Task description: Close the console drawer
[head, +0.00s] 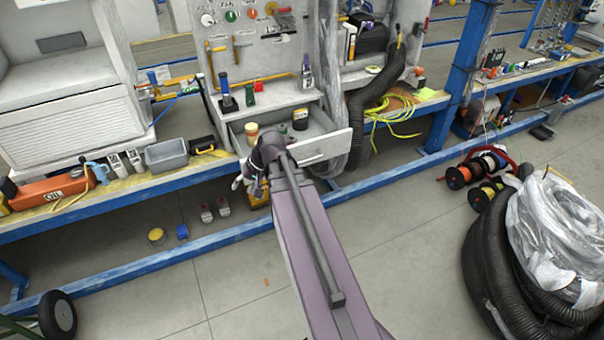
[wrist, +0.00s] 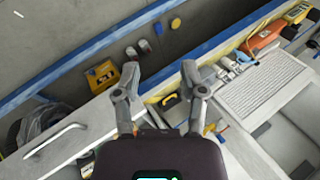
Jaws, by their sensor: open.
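The console drawer (head: 335,146) is pulled out below the white console panel in the head view, with small jars and a dark container inside. Its pale front and metal bar handle (wrist: 55,140) show at the lower left of the wrist view. My gripper (wrist: 159,68) is open and empty, its two fingers spread apart. In the head view my gripper (head: 254,172) is beside the left end of the drawer front, partly hidden by my arm. My arm also covers part of the drawer front. I cannot tell whether a finger touches the drawer.
A black hose (head: 372,100) and yellow cable (head: 395,118) hang right of the drawer. A plastic-wrapped coil (head: 555,235) stands on the floor at right.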

